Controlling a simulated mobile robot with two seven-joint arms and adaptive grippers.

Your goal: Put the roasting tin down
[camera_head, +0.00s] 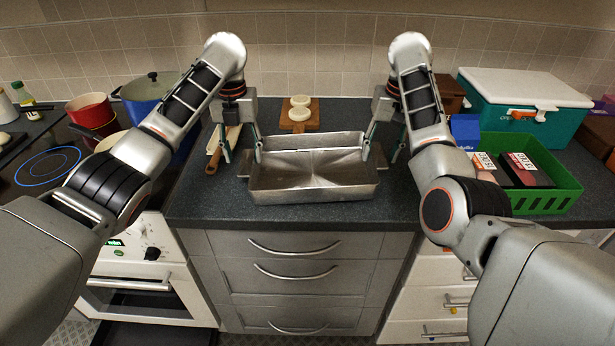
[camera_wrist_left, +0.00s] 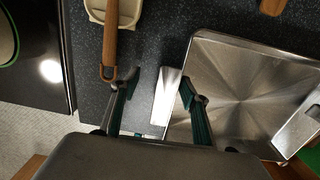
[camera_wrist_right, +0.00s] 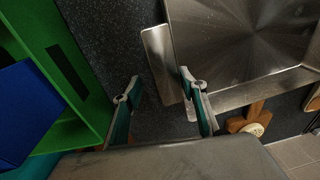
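The roasting tin (camera_head: 312,172) is a shiny rectangular metal pan with a flat handle at each end, and it appears to rest level and empty on the dark worktop (camera_head: 205,206). My left gripper (camera_head: 241,157) is at its left end, fingers apart. The left wrist view shows the left handle (camera_wrist_left: 166,95) between the fingertips, with no clear grip. My right gripper (camera_head: 385,152) is at the right end, also with fingers spread. The right wrist view shows the right handle (camera_wrist_right: 160,62) just ahead of and between the fingertips.
A wooden board (camera_head: 300,122) with pale round items stands behind the tin. A wooden-handled utensil (camera_head: 214,160) lies left of it. A green basket (camera_head: 560,190) with boxes is at the right, a teal cooler (camera_head: 520,110) behind it. Pots and the hob (camera_head: 50,165) are left.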

